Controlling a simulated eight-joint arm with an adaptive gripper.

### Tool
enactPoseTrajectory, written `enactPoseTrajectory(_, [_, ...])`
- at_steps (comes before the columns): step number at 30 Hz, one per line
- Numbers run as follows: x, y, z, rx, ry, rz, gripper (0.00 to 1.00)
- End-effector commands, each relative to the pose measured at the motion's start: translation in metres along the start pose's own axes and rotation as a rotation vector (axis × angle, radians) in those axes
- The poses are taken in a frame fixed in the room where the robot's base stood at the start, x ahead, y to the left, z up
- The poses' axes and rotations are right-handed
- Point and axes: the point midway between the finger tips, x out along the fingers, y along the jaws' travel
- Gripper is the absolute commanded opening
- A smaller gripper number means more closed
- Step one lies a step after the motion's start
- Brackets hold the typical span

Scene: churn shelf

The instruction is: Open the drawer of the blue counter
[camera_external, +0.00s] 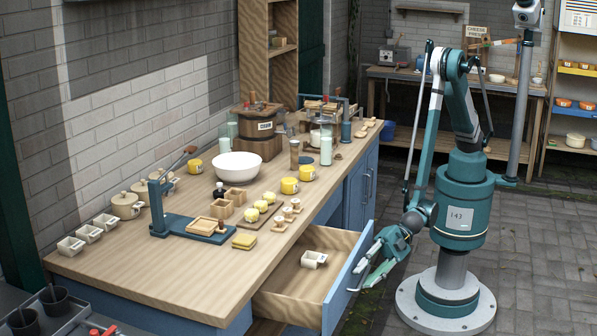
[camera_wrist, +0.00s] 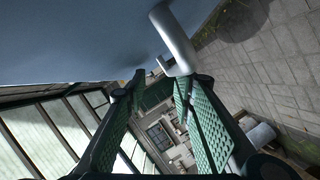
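The blue counter (camera_external: 262,322) has a wooden top, and its drawer (camera_external: 287,288) stands pulled well out, showing a light wooden inside. The drawer's blue front (camera_external: 346,283) faces my arm. My gripper (camera_external: 367,264) is beside the outer face of that front, close to the grey handle. In the wrist view the handle (camera_wrist: 173,40) is a smooth grey bar against the blue front, by the tips of my gripper (camera_wrist: 164,80). The green finger pads stand apart with a gap between them. Whether a finger touches the handle I cannot tell.
A small pale block-like item (camera_external: 313,259) lies in the drawer. The worktop carries a white bowl (camera_external: 238,165), yellow pots (camera_external: 289,185), small wooden boxes and a blue stand (camera_external: 190,227). Paved floor (camera_external: 545,235) is free on the right.

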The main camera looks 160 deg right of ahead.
Motion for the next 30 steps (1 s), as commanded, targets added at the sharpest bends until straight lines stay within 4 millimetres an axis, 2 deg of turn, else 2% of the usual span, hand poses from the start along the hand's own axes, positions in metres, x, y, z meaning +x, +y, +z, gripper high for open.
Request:
enactPoseTrajectory(1, [-0.002,0.008,-0.006,-0.001,0.005,0.004,0.18])
enactPoseTrajectory(5, [-0.006,0.019,-0.013,-0.001,0.006,0.005,0.27])
enactPoseTrajectory(6, [-0.007,0.023,-0.015,-0.001,0.006,0.005,0.25])
enactPoseTrajectory(7, [-0.007,0.026,-0.016,-0.001,0.006,0.005,0.15])
enactPoseTrajectory(8, [-0.008,0.028,-0.018,-0.001,0.005,0.004,0.13])
enactPoseTrajectory(19, [-0.015,0.053,-0.034,-0.001,0.004,0.003,0.13])
enactPoseTrajectory(30, [-0.017,0.061,-0.038,-0.001,0.003,0.003,0.13])
